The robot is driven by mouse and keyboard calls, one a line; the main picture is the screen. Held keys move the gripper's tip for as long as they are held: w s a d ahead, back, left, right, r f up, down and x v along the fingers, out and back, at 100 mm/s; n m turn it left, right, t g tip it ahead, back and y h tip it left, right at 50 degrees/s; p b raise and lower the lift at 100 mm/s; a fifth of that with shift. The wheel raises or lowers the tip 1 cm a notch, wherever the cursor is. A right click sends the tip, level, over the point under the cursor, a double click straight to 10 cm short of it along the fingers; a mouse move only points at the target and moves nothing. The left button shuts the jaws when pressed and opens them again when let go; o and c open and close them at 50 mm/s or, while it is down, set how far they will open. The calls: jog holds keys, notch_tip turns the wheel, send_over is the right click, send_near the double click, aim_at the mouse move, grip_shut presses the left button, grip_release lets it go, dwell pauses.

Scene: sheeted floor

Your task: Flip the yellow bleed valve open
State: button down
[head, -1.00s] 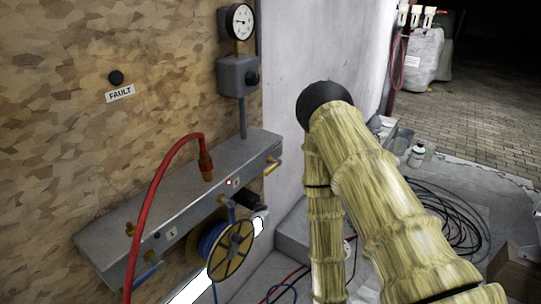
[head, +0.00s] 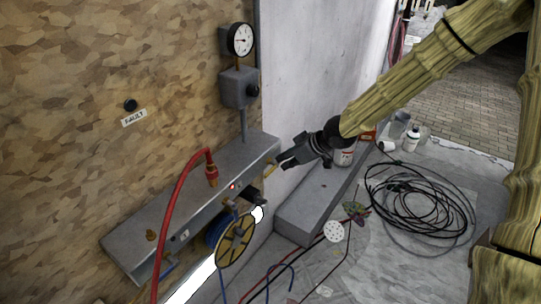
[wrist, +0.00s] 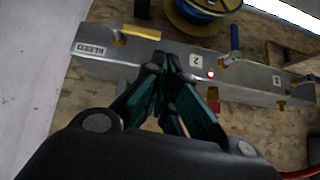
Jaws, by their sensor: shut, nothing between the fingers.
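The yellow bleed valve (head: 270,168) is at the right end of the grey manifold (head: 150,215) in the head view. In the wrist view its yellow lever (wrist: 140,32) lies roughly along the manifold's length, near the BLEED label (wrist: 90,49). My gripper (head: 281,164) is shut and empty, its tips close to the lever in the head view. In the wrist view the gripper tips (wrist: 166,60) appear just beside the lever's free end. I cannot tell whether they touch it.
A red hose (head: 172,210) arches from a brass fitting on the manifold. A cable reel (head: 236,240) hangs below. A pressure gauge (head: 240,40) and grey box (head: 238,88) are on the wall. A grey block (head: 310,205) and coiled black cable (head: 420,200) lie on the floor.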

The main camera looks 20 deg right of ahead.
jog(key=shift+n+t, duration=0.3)
jog(key=r, duration=0.1)
jog(key=w+d+r, duration=0.1)
jog(key=r, duration=0.1)
jog(key=w+r, duration=0.1)
jog(key=shift+d+r, duration=0.2)
jog(key=shift+d, duration=0.05)
jog(key=shift+f, duration=0.1)
jog(key=f+p+x, duration=0.1)
jog(key=x, duration=0.5)
jog(key=s+d+f+p+x, duration=0.1)
jog(key=x, duration=0.5)
jog(key=shift+f, duration=0.25)
jog(key=shift+s+d+f+b, duration=0.1)
jog(key=shift+f+b, duration=0.2)
jog(key=shift+b, duration=0.15)
